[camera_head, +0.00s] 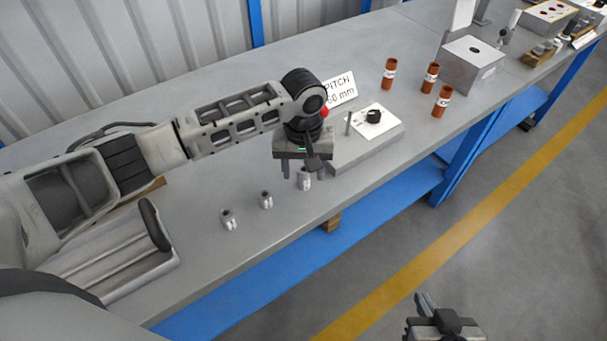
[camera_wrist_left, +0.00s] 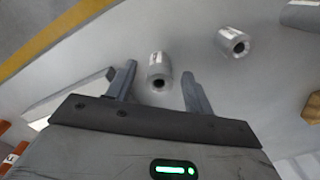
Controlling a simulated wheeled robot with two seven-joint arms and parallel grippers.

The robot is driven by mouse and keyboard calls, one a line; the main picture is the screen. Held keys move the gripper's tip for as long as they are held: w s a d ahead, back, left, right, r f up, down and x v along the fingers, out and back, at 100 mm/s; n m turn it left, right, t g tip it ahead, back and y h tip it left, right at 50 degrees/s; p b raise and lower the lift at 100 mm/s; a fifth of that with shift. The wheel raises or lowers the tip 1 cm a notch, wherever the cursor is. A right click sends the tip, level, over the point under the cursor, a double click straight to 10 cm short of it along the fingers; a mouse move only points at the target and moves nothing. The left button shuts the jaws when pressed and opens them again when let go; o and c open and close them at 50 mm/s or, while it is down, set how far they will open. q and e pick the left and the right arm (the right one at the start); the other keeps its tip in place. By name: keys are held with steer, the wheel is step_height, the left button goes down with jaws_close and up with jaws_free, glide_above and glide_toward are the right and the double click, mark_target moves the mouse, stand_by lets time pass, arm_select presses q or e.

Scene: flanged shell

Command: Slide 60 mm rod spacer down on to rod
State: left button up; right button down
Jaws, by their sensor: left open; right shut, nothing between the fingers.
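Several small grey metal spacers with white labels stand in a row along the bench's near edge; the labels are too small to read. One spacer (camera_head: 304,183) is under my left gripper (camera_head: 301,172). In the left wrist view this spacer (camera_wrist_left: 158,70) lies between the two open fingers, with a gap on each side. A second spacer (camera_head: 266,201) and a third spacer (camera_head: 228,220) stand to its left. A thin upright rod (camera_head: 349,124) stands on a grey base plate (camera_head: 372,149), to the right of the gripper. My right gripper (camera_head: 427,305) is shut and empty, low over the floor.
A sign (camera_head: 341,89) reading "PITCH" and "60 mm" stands behind, partly hidden by my left arm. Several brown labelled cylinders (camera_head: 442,102) and a grey box with a hole (camera_head: 474,66) are further right.

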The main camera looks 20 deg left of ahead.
arm_select(q)
steer(key=shift+f, duration=0.65)
arm_select(e)
steer(key=shift+w+a+r, duration=0.1)
steer(key=shift+w, duration=0.05)
arm_select(q)
jaws_close()
arm_select(e)
steer(key=shift+w, duration=0.15)
arm_select(q)
steer(key=shift+r, duration=0.1)
